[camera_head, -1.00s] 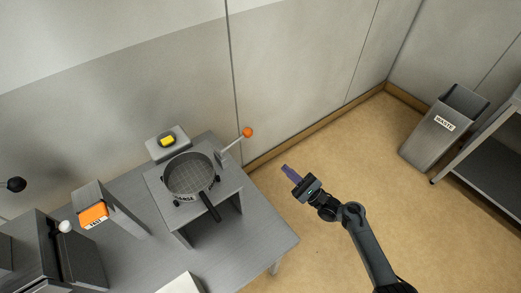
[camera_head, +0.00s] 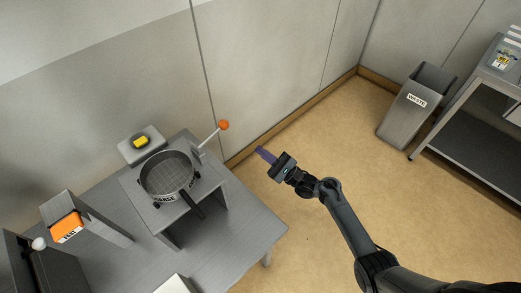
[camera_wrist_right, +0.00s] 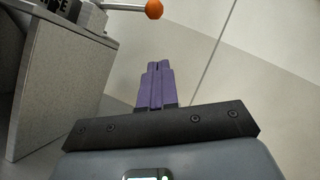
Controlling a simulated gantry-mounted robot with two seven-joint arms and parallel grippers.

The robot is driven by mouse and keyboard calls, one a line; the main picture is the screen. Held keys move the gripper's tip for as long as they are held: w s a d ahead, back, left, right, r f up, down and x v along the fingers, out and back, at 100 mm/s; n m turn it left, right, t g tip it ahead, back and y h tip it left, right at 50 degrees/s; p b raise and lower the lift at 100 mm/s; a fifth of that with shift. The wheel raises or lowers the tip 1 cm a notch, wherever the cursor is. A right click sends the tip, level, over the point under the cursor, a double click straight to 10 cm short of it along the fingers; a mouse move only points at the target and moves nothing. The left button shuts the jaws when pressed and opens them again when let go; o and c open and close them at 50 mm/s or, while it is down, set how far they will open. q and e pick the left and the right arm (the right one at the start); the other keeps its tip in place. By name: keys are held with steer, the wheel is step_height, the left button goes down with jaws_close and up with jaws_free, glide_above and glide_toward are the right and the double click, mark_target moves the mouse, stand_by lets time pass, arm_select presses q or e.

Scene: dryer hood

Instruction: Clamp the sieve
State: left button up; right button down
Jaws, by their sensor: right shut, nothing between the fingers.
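The round metal sieve (camera_head: 167,173) sits on a raised grey stand (camera_head: 215,197) on the table. Its dark handle (camera_head: 193,205) points toward the front right. A lever with an orange ball knob (camera_head: 224,125) slants up at the stand's back right; the knob also shows at the top of the right wrist view (camera_wrist_right: 154,9). My right gripper (camera_head: 263,153) is to the right of the knob and a little lower in the picture, apart from it. Its purple fingers (camera_wrist_right: 156,85) are together and empty. My left gripper is not in view.
A grey box with a yellow button (camera_head: 141,141) stands behind the sieve. An orange-fronted block (camera_head: 67,228) is at the left of the table (camera_head: 233,243). A waste bin (camera_head: 415,105) and a shelf unit (camera_head: 460,150) stand at the right. The floor between is clear.

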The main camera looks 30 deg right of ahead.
steer(key=s+a+r+x, duration=0.1)
steer(key=r+x, duration=0.1)
steer(key=x, duration=0.9)
steer(key=shift+s, duration=0.4)
steer(key=shift+d+p, duration=0.1)
steer(key=shift+p, duration=0.25)
steer(key=s+a+r+n+g+p, duration=0.1)
steer(key=a+r+n+g+p, duration=0.3)
steer(key=p, duration=0.8)
steer(key=a+r+n+g+p, duration=0.3)
steer(key=r+n+p, duration=0.5)
steer(key=p, duration=0.5)
steer(key=shift+s+a+r+n+g, duration=0.35)
steer(key=shift+n+g, duration=0.25)
steer(key=shift+n, duration=0.8)
steer(key=shift+s, duration=0.1)
